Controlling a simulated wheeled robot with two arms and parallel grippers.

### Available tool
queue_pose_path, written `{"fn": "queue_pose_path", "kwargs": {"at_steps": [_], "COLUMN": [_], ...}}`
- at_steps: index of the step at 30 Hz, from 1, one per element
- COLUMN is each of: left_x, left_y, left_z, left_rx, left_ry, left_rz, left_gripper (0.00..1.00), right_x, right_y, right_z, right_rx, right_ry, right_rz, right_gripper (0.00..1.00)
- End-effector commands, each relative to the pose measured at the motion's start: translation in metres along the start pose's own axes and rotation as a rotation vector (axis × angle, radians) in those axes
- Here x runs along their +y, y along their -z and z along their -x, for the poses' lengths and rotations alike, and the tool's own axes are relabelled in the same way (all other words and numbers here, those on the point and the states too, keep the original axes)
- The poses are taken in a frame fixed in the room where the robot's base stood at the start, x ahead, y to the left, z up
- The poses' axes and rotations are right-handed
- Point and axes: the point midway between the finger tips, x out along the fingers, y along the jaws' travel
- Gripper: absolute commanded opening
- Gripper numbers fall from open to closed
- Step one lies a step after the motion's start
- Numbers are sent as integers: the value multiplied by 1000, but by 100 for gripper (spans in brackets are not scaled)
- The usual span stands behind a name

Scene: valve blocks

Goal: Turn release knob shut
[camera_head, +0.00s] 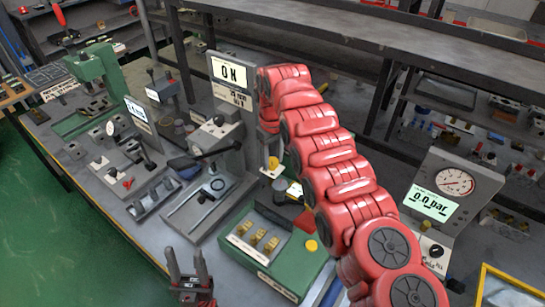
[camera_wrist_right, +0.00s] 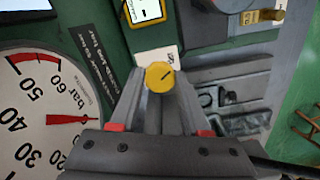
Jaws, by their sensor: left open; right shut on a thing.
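A gauge (camera_wrist_right: 45,110) with a red needle is left of the knob. In the head view, a green box (camera_head: 285,265) with brass pieces stands near the right arm. A panel (camera_head: 450,190) reading 0.0 bar is at right.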

Motion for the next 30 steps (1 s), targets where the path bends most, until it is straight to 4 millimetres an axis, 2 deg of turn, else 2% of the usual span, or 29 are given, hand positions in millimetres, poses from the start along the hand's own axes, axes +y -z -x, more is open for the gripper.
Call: {"fn": "queue_pose_path", "kwargs": {"at_steps": [18, 19, 23, 24, 30], "left_x": [0, 0, 0, 0, 0], "left_y": [0, 0, 0, 0, 0], "left_z": [-1, -1, -1, -1, -1], "left_rx": [0, 0, 0, 0, 0], "left_ry": [0, 0, 0, 0, 0], "left_rz": [0, 0, 0, 0, 0], "left_gripper": [50, 50, 50, 50, 50], "right_x": [0, 0, 0, 0, 0], "right_y": [0, 0, 0, 0, 0], "right_z": [0, 0, 0, 0, 0], "right_rx": [0, 0, 0, 0, 0], "right_ry": [-1, -1, 0, 0, 0], "right_rz": [42, 42, 41, 41, 41], "right_gripper": [0, 50, 73, 76, 76]}}
